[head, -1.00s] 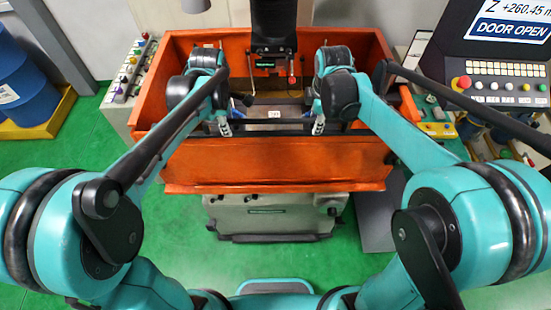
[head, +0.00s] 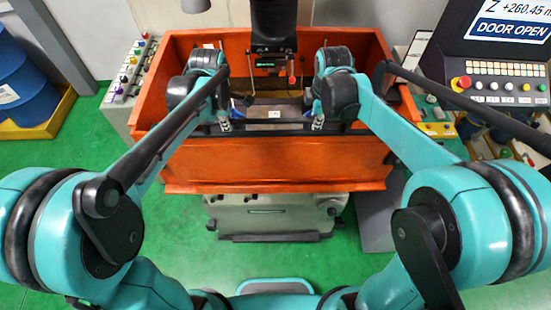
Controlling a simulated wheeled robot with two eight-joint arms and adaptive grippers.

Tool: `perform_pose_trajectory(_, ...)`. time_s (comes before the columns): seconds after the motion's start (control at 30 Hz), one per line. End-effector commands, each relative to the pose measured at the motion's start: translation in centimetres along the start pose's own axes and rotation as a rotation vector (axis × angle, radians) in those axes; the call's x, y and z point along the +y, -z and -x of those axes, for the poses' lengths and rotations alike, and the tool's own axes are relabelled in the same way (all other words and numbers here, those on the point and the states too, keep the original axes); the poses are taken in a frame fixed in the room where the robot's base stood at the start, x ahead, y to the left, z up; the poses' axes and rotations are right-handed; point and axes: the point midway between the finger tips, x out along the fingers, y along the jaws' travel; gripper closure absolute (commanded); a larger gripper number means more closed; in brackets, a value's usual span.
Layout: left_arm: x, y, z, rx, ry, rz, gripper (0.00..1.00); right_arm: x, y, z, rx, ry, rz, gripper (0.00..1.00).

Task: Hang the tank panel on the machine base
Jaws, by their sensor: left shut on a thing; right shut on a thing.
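The orange tank panel (head: 275,165) spans the front of the orange tank, above the grey machine base (head: 264,218). My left gripper (head: 225,125) and my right gripper (head: 318,122) are at the panel's top edge, one left and one right of its middle. Both are shut on the panel; the fingertips are small and partly hidden. The panel looks level. Whether it touches or hooks on the base cannot be told from this view.
The black machine head (head: 273,45) hangs over the tank. A control console (head: 500,85) reading DOOR OPEN stands at the right. A button panel (head: 125,80) is at the left. A blue drum (head: 22,90) stands in a yellow tray (head: 52,122). Green floor in front is clear.

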Motion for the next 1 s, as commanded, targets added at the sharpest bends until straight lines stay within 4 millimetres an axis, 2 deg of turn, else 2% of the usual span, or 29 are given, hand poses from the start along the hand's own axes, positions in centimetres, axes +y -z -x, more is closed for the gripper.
perform_pose_trajectory(0.27, 0.3, 0.0, 0.8, 0.0, -0.002, 0.0, 1.0, 0.3, 0.0, 0.8, 0.0, -0.002, 0.0, 1.0)
perform_pose_trajectory(0.8, 1.1, 0.0, 5.1, 0.0, -0.001, 0.0, 1.0, 1.2, 0.0, 5.1, 0.0, -0.002, 0.0, 1.0)
perform_pose_trajectory(1.0, 1.3, 0.0, 5.9, 0.0, -0.001, 0.0, 1.0, 1.3, 0.0, 5.9, 0.0, -0.002, 0.0, 1.0)
